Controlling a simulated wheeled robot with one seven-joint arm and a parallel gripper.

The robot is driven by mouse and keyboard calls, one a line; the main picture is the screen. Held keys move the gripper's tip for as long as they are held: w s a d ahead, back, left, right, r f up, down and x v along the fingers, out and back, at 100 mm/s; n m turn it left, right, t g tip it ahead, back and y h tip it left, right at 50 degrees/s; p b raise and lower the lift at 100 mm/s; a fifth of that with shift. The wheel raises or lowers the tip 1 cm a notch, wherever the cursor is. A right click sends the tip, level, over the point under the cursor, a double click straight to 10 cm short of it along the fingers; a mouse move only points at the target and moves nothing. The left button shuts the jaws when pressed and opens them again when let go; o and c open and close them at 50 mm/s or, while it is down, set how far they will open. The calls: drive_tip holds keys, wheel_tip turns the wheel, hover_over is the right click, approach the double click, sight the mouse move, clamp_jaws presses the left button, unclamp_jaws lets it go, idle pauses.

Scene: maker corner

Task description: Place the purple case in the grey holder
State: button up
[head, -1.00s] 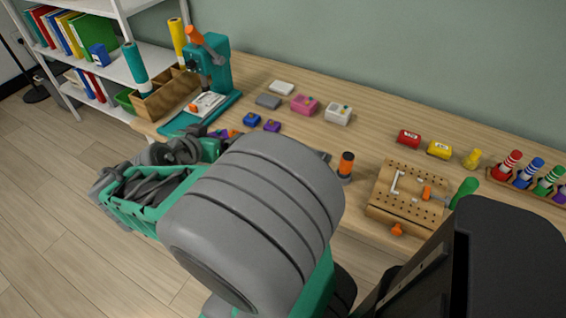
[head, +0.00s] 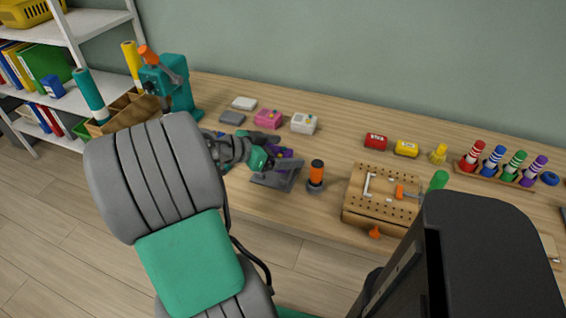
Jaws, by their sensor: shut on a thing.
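My gripper (head: 284,163) is at the near middle of the bench, to the right of my arm's teal wrist. It is shut on the purple case (head: 285,152), which shows only as small purple patches around the fingers. The grey holder (head: 268,181) is directly below and partly hidden by the gripper. The case appears over the holder. I cannot tell whether it touches the holder or is inside it.
An orange-and-black cylinder (head: 316,174) stands just right of the holder. A pegboard block (head: 382,203) is further right. Pink (head: 268,118) and white (head: 304,123) boxes sit behind. A teal press (head: 172,85) stands at the left.

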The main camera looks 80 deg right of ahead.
sight(284, 155)
drive_tip(key=d+f, duration=0.2)
drive_tip(key=f, duration=0.1)
drive_tip(key=d+f, duration=0.1)
drive_tip(key=shift+w+f, duration=0.15)
drive_tip(key=shift+w, duration=0.1)
drive_tip(key=f, duration=0.2)
drive_tip(key=shift+a+f, duration=0.2)
drive_tip(key=shift+f, duration=0.1)
drive_tip(key=c, duration=0.6)
drive_tip(key=o, duration=1.8)
drive_tip(key=shift+d+b, duration=0.15)
drive_tip(key=shift+b, duration=0.15)
drive_tip(key=shift+r, duration=0.1)
